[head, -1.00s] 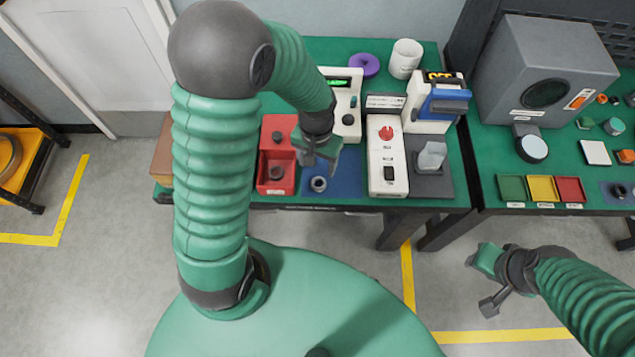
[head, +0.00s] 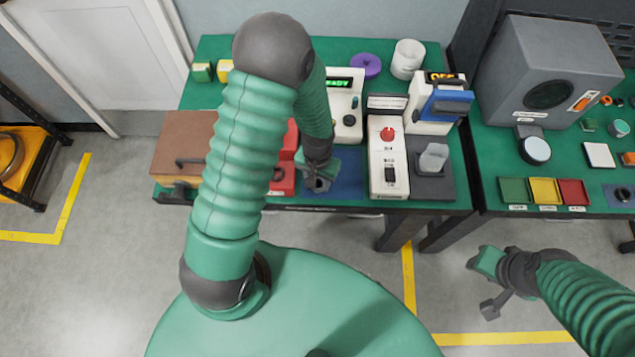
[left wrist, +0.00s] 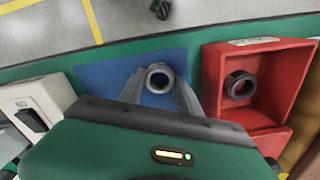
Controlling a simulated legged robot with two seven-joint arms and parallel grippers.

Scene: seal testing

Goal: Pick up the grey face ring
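My left gripper (head: 318,178) is low over the mat, with one finger on each side of the ring. In the left wrist view its fingers (left wrist: 160,88) look apart, close beside the ring; contact cannot be made out. My right gripper (head: 484,285) is far from the ring, over the floor at lower right, with its fingers spread and empty.
A red bin (left wrist: 218,77) holding another dark ring (left wrist: 240,86) stands beside the mat. A white device with a red knob (head: 387,160) stands on the mat's other side. A brown box (head: 180,140) is at the bench's left end.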

